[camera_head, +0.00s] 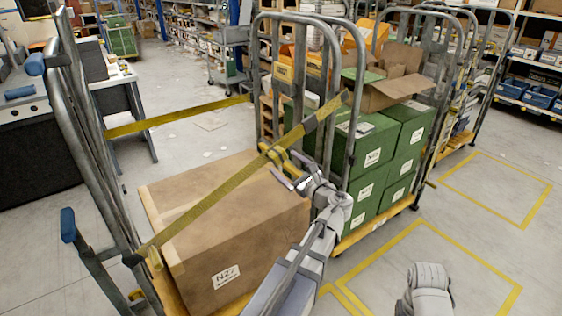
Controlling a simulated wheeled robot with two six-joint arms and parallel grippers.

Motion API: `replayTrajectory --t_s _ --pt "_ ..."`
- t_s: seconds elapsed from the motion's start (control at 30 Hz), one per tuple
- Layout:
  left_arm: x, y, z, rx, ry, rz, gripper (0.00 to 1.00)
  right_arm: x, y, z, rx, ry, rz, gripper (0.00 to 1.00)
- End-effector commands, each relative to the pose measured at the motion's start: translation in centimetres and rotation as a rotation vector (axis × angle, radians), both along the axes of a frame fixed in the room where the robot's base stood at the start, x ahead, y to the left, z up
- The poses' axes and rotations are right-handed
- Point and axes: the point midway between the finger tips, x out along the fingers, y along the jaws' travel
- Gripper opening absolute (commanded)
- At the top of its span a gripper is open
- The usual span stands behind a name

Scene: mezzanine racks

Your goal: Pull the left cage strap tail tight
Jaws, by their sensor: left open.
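A yellow strap (210,204) runs diagonally across the front of the left roll cage (82,130), rising from its left frame to the upright at right. Near mid-strap is a yellow buckle-like piece (268,150), with a short yellow tail seeming to hang beside it. My left gripper (283,170) is open, with its grey fingers just below and right of this piece. I cannot tell whether they touch the tail, which the fingers partly cover. Part of my right arm shows at the bottom right; its fingers are not visible.
A large cardboard box (234,215) sits in the left cage under the strap. A second yellow strap (180,117) spans the cage's far side. Green boxes (368,150) and an open carton (397,88) fill the cage to the right.

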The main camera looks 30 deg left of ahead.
Motion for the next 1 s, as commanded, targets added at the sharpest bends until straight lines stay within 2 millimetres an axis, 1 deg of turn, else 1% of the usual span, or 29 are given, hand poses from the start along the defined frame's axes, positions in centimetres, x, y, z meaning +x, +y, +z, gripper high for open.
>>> replayTrajectory --t_s 0.03,0.1,0.2,0.3,0.43,0.87,0.97,1.0 --pt "-0.5 -0.9 0.0 0.0 0.0 -0.002 0.93 0.0 0.0 0.0 0.0 0.0 0.0 0.6" --pt "-0.9 -1.8 0.0 0.0 0.0 -0.002 0.93 0.0 0.0 0.0 0.0 0.0 0.0 0.6" --pt "-1.3 -2.9 0.0 -0.001 0.0 -0.001 0.93 0.0 0.0 0.0 0.0 0.0 0.0 0.6" --pt "-1.6 -3.5 0.0 0.0 0.0 0.001 0.93 0.0 0.0 0.0 0.0 0.0 0.0 0.6" --pt "-1.7 -3.8 0.0 0.0 0.0 0.001 0.93 0.0 0.0 0.0 0.0 0.0 0.0 0.6" --pt "-1.7 -3.8 0.0 -0.001 0.0 0.002 0.93 0.0 0.0 0.0 0.0 0.0 0.0 0.6" --pt "-1.9 -4.1 -0.3 -0.042 -0.022 0.003 0.93 0.0 0.0 0.3 0.0 0.0 0.0 0.6" --pt "-2.1 -4.5 -0.7 -0.086 -0.044 0.006 0.93 0.0 0.0 0.6 0.0 0.0 0.0 0.6"
